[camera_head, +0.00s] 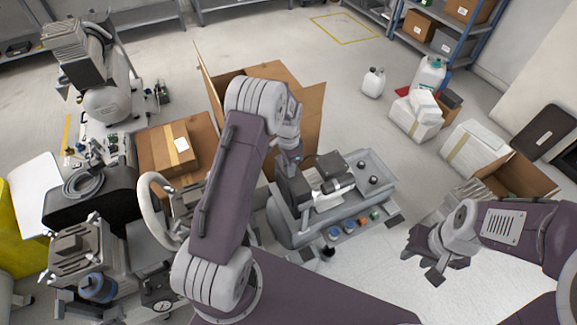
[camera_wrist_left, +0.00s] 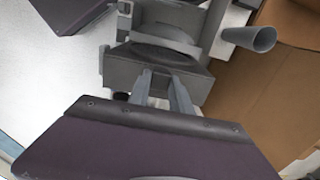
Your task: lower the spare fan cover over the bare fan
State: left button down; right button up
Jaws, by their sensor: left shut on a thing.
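My left gripper (camera_head: 292,165) is shut on a grey, box-like fan cover with a dark round face. The cover shows between the fingertips in the left wrist view (camera_wrist_left: 120,72), and my left fingers (camera_wrist_left: 166,88) grip its near edge. In the head view a dark block, apparently the cover (camera_head: 293,188), is below my left gripper at the left end of a grey compressor unit (camera_head: 290,228). I cannot make out the bare fan, nor whether the cover touches the unit. My right gripper (camera_head: 424,262) is open and empty, above the floor to the right.
An open cardboard box (camera_head: 308,105) stands behind the unit; its brown wall also fills the right of the left wrist view (camera_wrist_left: 270,90). Another compressor (camera_head: 90,255) and a closed carton (camera_head: 178,147) are to the left.

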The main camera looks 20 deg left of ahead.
pick_arm(q)
notch_tip(320, 180, down, 6)
jog(key=b, duration=0.4)
jog(key=shift+f, duration=0.25)
dwell(0.4)
jog(key=shift+f, duration=0.25)
dwell(0.9)
jog(key=c, duration=1.1)
grip_release()
